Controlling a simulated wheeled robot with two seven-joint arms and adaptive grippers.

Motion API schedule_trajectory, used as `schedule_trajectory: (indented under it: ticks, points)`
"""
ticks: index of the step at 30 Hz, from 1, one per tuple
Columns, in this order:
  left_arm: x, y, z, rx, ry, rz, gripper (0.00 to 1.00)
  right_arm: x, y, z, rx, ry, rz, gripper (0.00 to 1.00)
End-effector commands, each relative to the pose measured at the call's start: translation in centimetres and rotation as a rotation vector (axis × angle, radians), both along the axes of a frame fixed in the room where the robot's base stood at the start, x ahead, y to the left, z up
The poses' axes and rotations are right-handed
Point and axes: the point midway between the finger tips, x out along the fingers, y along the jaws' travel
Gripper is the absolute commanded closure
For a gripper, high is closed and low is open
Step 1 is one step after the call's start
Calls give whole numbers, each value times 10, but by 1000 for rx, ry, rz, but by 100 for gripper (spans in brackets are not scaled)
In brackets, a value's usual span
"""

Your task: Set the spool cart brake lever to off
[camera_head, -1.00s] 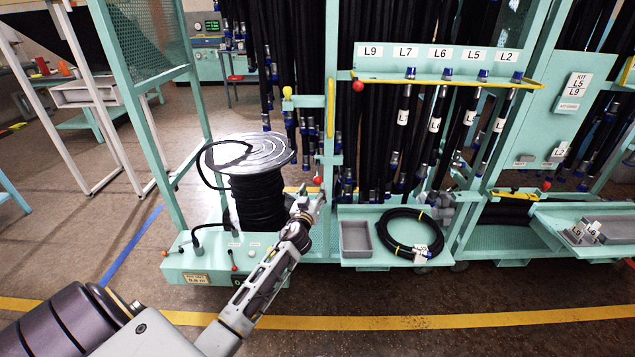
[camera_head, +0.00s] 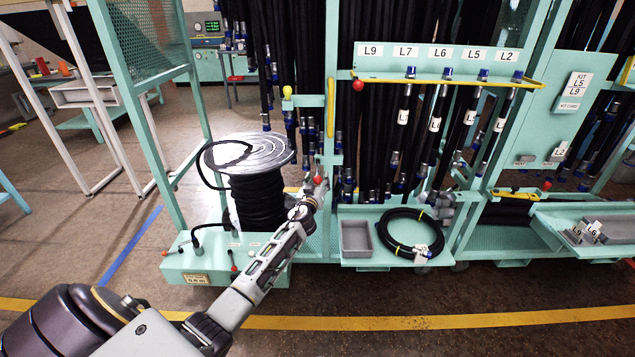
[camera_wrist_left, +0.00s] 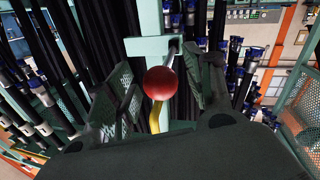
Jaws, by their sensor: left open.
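A red ball knob (camera_head: 318,180) stands at the post on the right side of the cable spool (camera_head: 257,195). In the left wrist view the red ball (camera_wrist_left: 160,83) sits on a thin rod, between the two dark finger pads. My left gripper (camera_head: 314,188) is open around the knob; I cannot tell whether either finger touches it. The spool, wound with black hose, stands on the green cart base (camera_head: 205,262). A small red-tipped lever (camera_head: 234,268) stands on that base. No label in view shows which one is the brake lever. My right gripper is not in view.
Black hoses with blue fittings hang on the rack behind the gripper. A grey tray (camera_head: 356,238) and a coiled hose (camera_head: 410,232) lie on a shelf right of it. A yellow floor line (camera_head: 420,322) crosses the clear floor in front.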

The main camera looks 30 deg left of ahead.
Motion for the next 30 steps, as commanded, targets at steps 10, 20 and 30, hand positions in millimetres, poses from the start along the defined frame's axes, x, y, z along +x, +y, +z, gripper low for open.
schedule_trajectory:
  ticks: [10, 20, 30]
  points:
    - [2, 1, 0, 1, 0, 0, 48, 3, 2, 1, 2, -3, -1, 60]
    - [2, 1, 0, 1, 0, 0, 85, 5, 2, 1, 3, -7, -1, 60]
    - [2, 1, 0, 1, 1, 1, 100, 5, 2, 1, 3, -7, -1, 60]
